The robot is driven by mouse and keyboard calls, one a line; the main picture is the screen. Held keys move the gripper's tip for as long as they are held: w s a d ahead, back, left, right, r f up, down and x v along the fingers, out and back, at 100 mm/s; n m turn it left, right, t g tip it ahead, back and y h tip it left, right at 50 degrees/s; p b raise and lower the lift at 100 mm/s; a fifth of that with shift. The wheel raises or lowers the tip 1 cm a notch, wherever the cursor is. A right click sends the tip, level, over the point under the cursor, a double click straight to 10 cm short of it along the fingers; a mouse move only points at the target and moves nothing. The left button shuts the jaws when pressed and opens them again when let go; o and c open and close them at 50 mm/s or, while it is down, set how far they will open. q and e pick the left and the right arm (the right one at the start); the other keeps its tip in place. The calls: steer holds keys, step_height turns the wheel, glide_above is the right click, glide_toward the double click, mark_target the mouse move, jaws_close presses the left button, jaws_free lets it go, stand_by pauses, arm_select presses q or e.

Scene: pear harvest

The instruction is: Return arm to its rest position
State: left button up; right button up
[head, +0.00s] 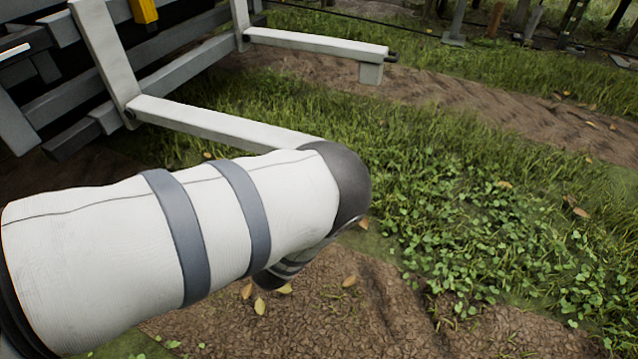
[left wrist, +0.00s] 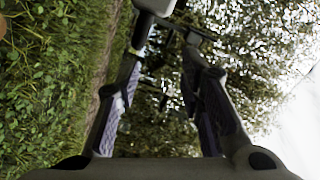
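My left arm comes in from the left of the head view. It is white with grey bands and bends at a dark grey joint. Its lower part is mostly hidden behind this bend, and the gripper does not show there. In the left wrist view, my left gripper (left wrist: 163,58) shows two dark fingers with purplish pads, spread apart. Grass and trees show through the gap, and I see nothing held. My right arm and right gripper are in neither view.
A grey slatted crate or cart side (head: 50,105) with pale bars (head: 215,123) stands at the upper left, close behind my arm. Grass (head: 450,170) and bare soil (head: 330,315) lie open to the right and below. Posts (head: 458,20) stand far back.

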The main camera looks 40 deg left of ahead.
arm_select(q)
steer(key=shift+v, duration=0.95)
steer(key=shift+f, duration=0.1)
